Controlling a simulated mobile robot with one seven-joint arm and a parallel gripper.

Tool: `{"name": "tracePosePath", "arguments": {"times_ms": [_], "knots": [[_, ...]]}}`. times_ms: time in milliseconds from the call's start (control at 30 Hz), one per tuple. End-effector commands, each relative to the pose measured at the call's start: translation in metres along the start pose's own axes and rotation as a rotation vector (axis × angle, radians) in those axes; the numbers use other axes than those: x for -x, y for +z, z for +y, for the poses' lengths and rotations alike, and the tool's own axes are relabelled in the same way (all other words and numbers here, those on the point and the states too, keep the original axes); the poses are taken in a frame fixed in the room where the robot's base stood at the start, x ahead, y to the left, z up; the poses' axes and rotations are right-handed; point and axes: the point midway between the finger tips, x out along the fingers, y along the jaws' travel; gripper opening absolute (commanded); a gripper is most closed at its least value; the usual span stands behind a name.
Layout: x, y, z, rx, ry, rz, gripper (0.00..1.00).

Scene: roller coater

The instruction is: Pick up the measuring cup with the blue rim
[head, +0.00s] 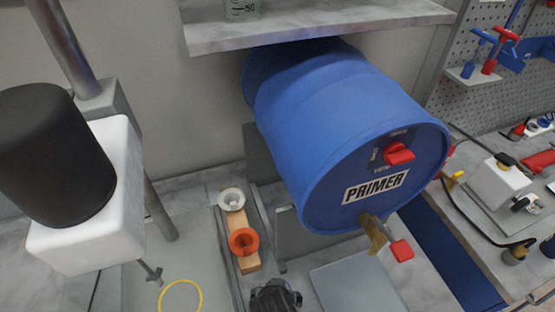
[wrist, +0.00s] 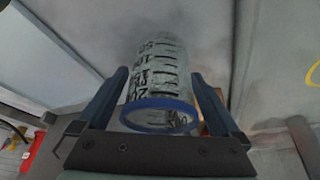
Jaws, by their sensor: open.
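The clear measuring cup with the blue rim (wrist: 160,104) is in the wrist view, with dark markings on its wall. Its rim faces the camera and its body extends away between the two fingers of my gripper (wrist: 159,77). My gripper is open, one finger on each side of the cup. A small gap seems to show on each side, but I cannot tell whether either finger touches it. The cup's far end is hard to make out. I do not see this cup in the head view.
A wooden block (head: 249,262) bears a white and an orange funnel-like piece. A shelf (head: 310,28) above holds another clear graduated vessel (head: 241,9). A yellow ring (head: 181,284) lies left.

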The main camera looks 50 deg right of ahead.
Motion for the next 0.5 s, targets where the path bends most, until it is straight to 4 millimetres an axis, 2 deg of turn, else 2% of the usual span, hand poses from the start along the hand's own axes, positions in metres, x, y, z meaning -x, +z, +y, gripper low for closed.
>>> {"name": "tracePosePath", "arguments": {"times_ms": [267, 500], "knots": [[-0.0021, -0.0005, 0.0001, 0.0, 0.0, 0.001, 1.0], [-0.0019, -0.0003, 0.0, 0.0, 0.0, 0.001, 0.57]]}}
